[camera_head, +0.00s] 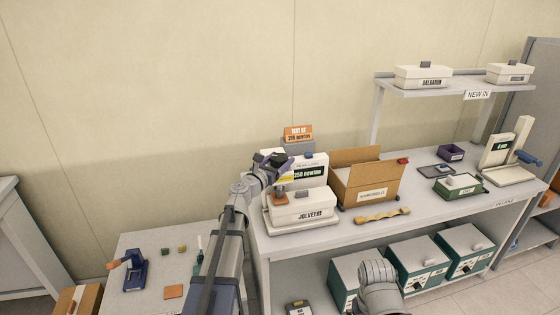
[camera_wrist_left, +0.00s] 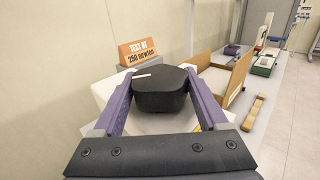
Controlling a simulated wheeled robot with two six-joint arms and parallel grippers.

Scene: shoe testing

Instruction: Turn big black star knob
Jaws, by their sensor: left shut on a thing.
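The big black star knob (camera_wrist_left: 160,92) sits between the two purple fingers of my left gripper (camera_wrist_left: 160,98) in the left wrist view, with a small white mark on its top. My left gripper is shut on it. In the head view my left gripper (camera_head: 275,168) is at the upper left of the white testing machine (camera_head: 303,210) labelled "JOLVETRE", and it hides the knob there. The machine's display (camera_head: 310,174) reads "250 newton". An orange sign (camera_head: 298,133) behind it reads "TEST AT 250 newton". My right gripper is not clearly seen.
An open cardboard box (camera_head: 372,187) stands right of the machine on the grey table (camera_head: 425,215). A wooden piece (camera_head: 382,216) lies in front of the box. A green box (camera_head: 458,187) is further right. A lower table (camera_head: 145,245) with small items is at the left.

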